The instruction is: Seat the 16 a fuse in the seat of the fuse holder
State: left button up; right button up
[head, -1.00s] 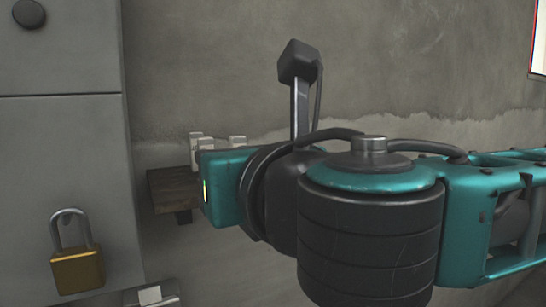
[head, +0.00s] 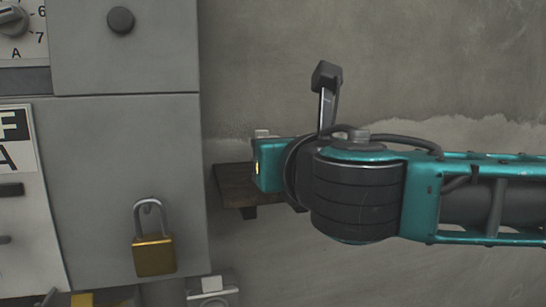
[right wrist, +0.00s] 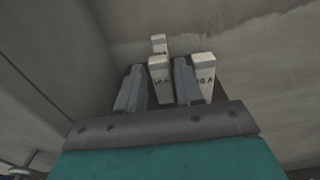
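My right gripper (right wrist: 160,85) reaches over a small wooden shelf (head: 233,185) on the wall. In the right wrist view, a white fuse-like block (right wrist: 160,77) stands between its two grey fingers, close to both. I cannot tell whether they press on it. A second white block (right wrist: 205,68) is just right of the right finger, and a third (right wrist: 158,43) stands farther back. The markings are too small to read, so I cannot tell which is the 16 A fuse. The head view shows one white top (head: 262,133) behind my wrist. I cannot identify the fuse holder. My left gripper is out of view.
A grey cabinet (head: 125,125) stands left of the shelf, with a brass padlock (head: 154,256) on its front. A grey box with a white top part (head: 212,285) is low beside it. A dial (head: 12,22) is at the upper left. Bare wall lies above my right arm.

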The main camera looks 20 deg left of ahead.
grip_shut()
